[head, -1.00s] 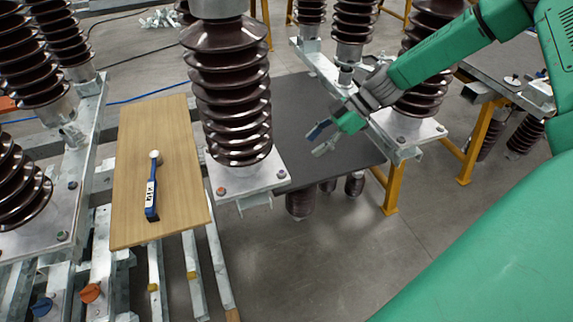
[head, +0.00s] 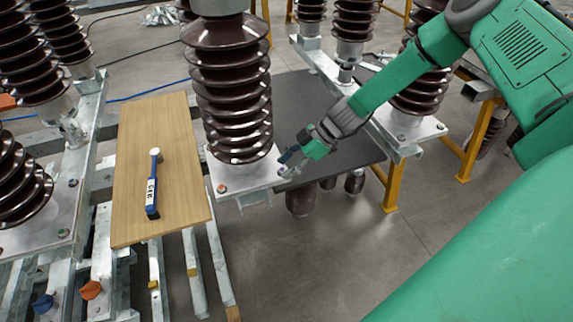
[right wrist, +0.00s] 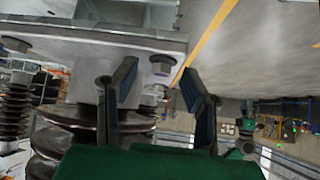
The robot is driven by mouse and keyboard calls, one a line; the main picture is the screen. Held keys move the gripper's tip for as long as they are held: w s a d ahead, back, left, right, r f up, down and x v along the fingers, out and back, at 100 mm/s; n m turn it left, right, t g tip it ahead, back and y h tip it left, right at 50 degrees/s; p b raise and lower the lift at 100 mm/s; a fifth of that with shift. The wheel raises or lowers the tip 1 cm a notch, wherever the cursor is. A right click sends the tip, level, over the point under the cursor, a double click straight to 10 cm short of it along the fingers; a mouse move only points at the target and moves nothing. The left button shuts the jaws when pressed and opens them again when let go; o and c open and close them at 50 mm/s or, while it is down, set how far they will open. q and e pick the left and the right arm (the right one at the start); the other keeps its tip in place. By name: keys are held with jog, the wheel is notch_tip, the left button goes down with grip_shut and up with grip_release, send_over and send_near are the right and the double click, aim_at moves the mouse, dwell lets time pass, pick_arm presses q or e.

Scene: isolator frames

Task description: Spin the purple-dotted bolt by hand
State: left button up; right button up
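The base plate (head: 246,179) of the near brown insulator has a bolt (head: 283,171) at its right corner, with a purplish tint at its top. My right gripper (head: 287,163) is at that corner, its fingers partly covering the bolt. In the right wrist view the right gripper (right wrist: 160,85) is open and empty. A grey hex bolt head (right wrist: 162,64) shows in the gap between the fingers, beyond the tips and apart from them. No dot colour can be made out there. My left gripper is not in view.
The brown ribbed insulator (head: 229,90) rises just left of my right gripper. A reddish-dotted bolt (head: 222,188) is on the plate's left side. A wooden board (head: 180,190) with a blue-handled tool (head: 152,185) lies at left. A dark grey table (head: 325,125) stands behind.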

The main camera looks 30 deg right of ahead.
grip_shut()
